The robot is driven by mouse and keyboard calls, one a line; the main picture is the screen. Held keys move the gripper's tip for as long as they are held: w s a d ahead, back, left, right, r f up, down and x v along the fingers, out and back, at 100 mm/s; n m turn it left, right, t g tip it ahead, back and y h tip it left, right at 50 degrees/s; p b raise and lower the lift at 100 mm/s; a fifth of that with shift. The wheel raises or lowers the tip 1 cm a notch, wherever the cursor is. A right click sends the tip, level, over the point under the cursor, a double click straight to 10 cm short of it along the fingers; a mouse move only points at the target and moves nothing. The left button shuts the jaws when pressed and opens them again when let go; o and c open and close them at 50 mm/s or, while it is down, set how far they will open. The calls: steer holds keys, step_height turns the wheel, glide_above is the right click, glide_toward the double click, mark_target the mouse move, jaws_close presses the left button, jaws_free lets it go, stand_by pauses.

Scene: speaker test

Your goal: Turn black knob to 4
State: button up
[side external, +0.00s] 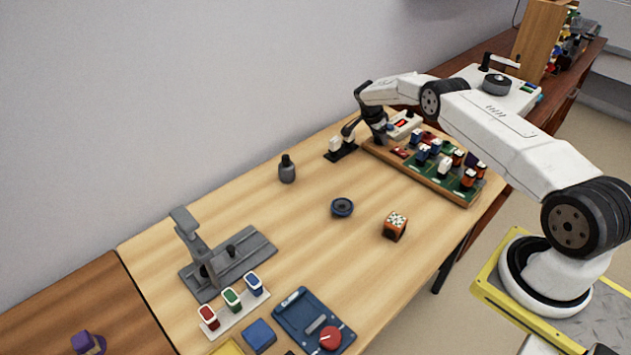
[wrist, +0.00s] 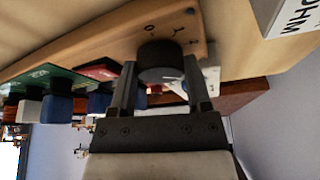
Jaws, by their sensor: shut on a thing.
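The black knob (wrist: 161,56) is round and sits on a wooden panel (wrist: 95,42), between the two fingers of my gripper (wrist: 160,68) in the wrist view. My gripper is shut on the knob's sides. In the side external view, my gripper (side external: 377,128) is low at the back left end of the wooden-edged board (side external: 440,186), and the knob is hidden there.
Several coloured blocks stand on the board's green part, close to my gripper. A small black-and-white fixture (side external: 341,146) stands left of it. A grey bottle (side external: 287,170), a dark round dish (side external: 342,207) and an orange cube (side external: 395,227) are on the table, with bare wood between them.

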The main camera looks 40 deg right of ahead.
steer(key=shift+w+d+m+g, duration=0.2)
steer(key=shift+m+g, duration=0.1)
steer(key=shift+m, duration=0.5)
steer(key=shift+s+a+m, duration=0.1)
steer(key=shift+m, duration=0.3)
steer(key=o, duration=1.3)
